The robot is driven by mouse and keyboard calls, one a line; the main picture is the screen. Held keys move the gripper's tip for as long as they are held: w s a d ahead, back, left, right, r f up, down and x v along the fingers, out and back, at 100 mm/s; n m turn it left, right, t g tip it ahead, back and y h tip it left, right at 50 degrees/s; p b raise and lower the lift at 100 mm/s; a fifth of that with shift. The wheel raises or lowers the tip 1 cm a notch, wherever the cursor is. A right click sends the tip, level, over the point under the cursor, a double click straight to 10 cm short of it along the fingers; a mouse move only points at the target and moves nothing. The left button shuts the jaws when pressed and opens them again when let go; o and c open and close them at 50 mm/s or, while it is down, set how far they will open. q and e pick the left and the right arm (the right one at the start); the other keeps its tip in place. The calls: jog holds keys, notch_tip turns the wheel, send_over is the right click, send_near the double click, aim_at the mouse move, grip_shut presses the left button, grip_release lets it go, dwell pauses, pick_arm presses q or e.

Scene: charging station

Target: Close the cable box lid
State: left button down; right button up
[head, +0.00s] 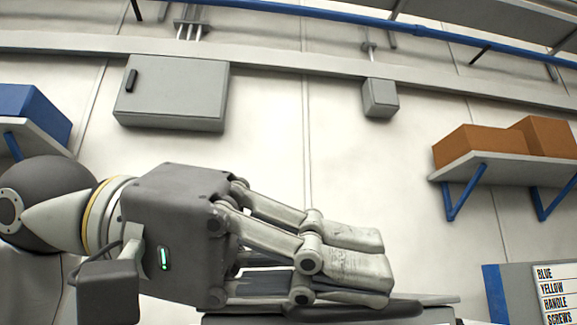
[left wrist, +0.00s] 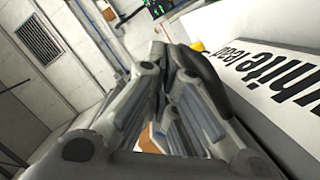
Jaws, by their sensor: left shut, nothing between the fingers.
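My left gripper (head: 358,262) reaches in from the left in the head view, its fingers shut and empty, pointing right. Its fingers also fill the middle of the left wrist view (left wrist: 172,68). Just below the fingers in the head view is a flat dark grey panel (head: 375,314), cut off by the bottom edge. I cannot tell whether it is the cable box lid or whether the fingers touch it. A white surface with black lettering (left wrist: 285,80) lies right of the fingers in the left wrist view. My right gripper is in neither view.
A large grey wall cabinet (head: 172,95) and a small grey wall box (head: 380,97) hang behind. A shelf with brown boxes (head: 480,145) is at right, and a blue box (head: 35,110) at left. A label board (head: 553,294) stands at lower right.

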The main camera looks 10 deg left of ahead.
pick_arm(q)
jog(key=shift+a, duration=0.15)
jog(key=v, duration=1.1)
jog(key=shift+a, duration=0.35)
jog(key=shift+s, duration=0.1)
